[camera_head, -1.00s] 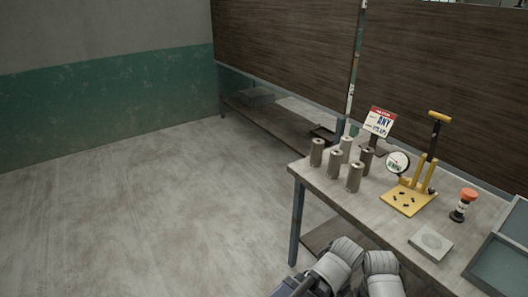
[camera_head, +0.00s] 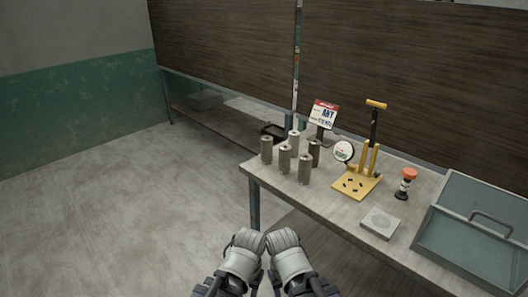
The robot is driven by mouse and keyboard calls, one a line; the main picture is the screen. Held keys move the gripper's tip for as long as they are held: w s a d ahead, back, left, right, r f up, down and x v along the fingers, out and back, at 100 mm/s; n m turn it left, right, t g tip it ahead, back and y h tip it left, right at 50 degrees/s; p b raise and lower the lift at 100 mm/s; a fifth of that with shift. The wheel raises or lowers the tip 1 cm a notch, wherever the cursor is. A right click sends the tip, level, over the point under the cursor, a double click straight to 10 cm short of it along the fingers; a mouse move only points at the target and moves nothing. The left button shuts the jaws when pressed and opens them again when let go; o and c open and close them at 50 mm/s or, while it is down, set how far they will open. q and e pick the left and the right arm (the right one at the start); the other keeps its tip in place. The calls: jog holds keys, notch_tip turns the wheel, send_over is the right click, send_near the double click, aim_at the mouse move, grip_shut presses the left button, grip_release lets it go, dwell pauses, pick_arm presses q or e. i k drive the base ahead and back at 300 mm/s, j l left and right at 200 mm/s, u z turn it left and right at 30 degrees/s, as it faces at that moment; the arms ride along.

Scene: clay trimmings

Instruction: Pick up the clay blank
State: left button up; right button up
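Several grey-brown cylinders stand upright in a group at the table's left end and look like clay blanks. One is at the front (camera_head: 305,171), one at the left (camera_head: 266,151), and a darker one at the right (camera_head: 314,154). Each shows a small dark mark on top. I cannot tell which is the one meant. Two grey rounded links of my arms show side by side at the bottom, in front of the table. No gripper fingers can be made out, and nothing touches the cylinders.
The table (camera_head: 335,213) also holds a yellow press-like stand (camera_head: 357,186), a round dial (camera_head: 344,152), a sign (camera_head: 323,114), an orange-topped tool (camera_head: 407,184), a flat grey block (camera_head: 381,223) and a lidded grey box (camera_head: 475,263). Open floor (camera_head: 110,220) lies left.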

aim_at(266, 141)
jog(key=i+j+z, duration=0.1)
jog(key=z, duration=0.5)
jog(key=i+j+z, duration=0.1)
jog(key=j+z, duration=0.15)
jog(key=i+j+z, duration=0.2)
jog(key=j, duration=0.25)
jog(key=j+z, duration=0.25)
jog(key=i+j, duration=0.1)
jog(key=j, duration=0.7)
jog(key=j+z, duration=0.1)
jog(key=j, duration=0.7)
jog(key=i, duration=0.05)
